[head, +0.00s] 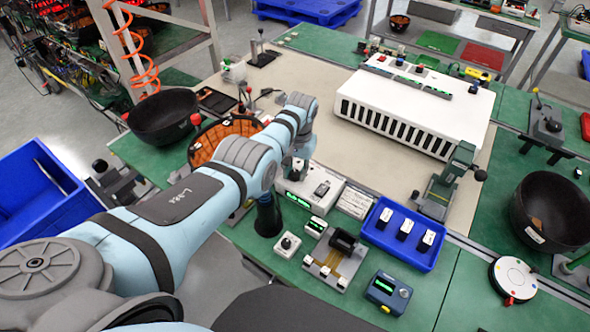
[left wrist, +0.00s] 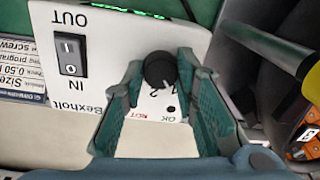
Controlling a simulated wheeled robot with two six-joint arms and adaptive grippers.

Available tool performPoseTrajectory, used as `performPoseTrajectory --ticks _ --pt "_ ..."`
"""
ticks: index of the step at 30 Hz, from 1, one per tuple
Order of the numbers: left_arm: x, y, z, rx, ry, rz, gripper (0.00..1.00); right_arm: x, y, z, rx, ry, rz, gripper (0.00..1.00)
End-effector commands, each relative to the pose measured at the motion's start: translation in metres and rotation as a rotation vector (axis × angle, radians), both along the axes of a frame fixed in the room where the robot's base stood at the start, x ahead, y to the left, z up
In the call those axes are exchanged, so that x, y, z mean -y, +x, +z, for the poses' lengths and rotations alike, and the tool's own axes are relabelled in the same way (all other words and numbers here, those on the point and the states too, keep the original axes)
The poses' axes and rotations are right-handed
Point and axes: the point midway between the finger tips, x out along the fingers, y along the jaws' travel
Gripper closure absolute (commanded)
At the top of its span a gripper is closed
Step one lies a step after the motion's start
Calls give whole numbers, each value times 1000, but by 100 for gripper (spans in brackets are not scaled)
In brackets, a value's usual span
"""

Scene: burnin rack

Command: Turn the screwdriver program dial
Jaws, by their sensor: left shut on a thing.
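The screwdriver controller is a white box (head: 301,196) with a green display, left of centre on the bench in the head view. In the left wrist view its white panel (left wrist: 108,48) carries a black rocker switch (left wrist: 71,55) marked OUT and IN. The black round program dial (left wrist: 157,69) stands on that panel, with printed numbers beside it. My left gripper (left wrist: 162,80) has its two green fingers around the dial, shut on it. In the head view my left gripper (head: 296,168) is at the controller's far side and the dial is hidden. My right gripper is not in view.
A blue tray (head: 384,244) with several small modules lies right of the controller. A large white slotted rack (head: 414,110) stands behind. Black bowls (head: 163,117) (head: 553,212) stand left and right. A yellow-ended tool (left wrist: 312,80) and a dark bin are close by at right in the wrist view.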

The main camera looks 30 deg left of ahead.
Motion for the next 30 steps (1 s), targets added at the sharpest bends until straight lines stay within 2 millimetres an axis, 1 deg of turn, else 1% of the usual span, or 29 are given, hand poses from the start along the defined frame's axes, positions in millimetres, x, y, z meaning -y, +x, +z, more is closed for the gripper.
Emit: performPoseTrajectory --ticks 11,12,15,25,28,30 --pt "0 0 -1 -1 -1 5 100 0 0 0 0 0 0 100" --pt "0 0 -1 -1 -1 5 69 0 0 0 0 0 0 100" --pt "0 0 -1 -1 -1 5 53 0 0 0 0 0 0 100" --pt "0 0 2 0 0 5 53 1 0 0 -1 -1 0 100" --pt "0 1 10 2 0 5 53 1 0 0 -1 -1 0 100" --pt "1 2 22 4 0 5 53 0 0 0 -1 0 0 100"
